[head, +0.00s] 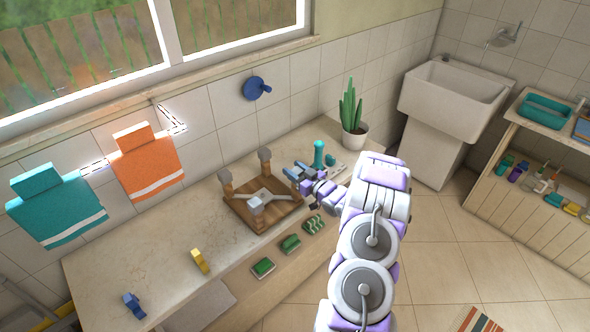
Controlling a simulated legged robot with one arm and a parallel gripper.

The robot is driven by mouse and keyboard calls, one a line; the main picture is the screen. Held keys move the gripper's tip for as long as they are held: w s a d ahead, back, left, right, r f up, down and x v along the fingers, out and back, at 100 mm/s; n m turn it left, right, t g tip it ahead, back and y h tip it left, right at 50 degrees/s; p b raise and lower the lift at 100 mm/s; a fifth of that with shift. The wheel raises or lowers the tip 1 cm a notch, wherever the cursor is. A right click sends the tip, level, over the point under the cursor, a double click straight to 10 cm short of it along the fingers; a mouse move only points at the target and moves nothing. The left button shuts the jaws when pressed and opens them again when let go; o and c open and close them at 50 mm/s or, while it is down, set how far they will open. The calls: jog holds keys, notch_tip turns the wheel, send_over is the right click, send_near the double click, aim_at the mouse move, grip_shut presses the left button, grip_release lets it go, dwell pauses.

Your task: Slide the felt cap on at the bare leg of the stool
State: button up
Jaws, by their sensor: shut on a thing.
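The wooden stool (239,217) lies upside down on the counter, its legs pointing up around a grey cross brace. The left leg (225,178) and the back leg (264,156) have brown rounded tops. The front leg (256,204) ends in a pale grey-blue top; I cannot tell whether it is bare. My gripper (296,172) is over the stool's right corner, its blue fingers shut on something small. I take this to be the felt cap, but the fingers hide it. The gripper also hides that corner, so any leg there is not clear.
A teal upright object (319,155) and a potted cactus (353,130) stand right of the stool. A yellow piece (199,261) and a blue piece (133,304) lie on the left. The counter left of the stool is mostly clear.

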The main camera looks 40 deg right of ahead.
jog(key=shift+f, duration=0.65)
jog(key=o, duration=1.1)
jog(key=s+d+p, duration=0.1)
jog(key=s+p, duration=0.1)
jog(key=s, duration=1.5)
jog(key=shift+s+d, duration=0.15)
jog(key=shift+d, duration=0.1)
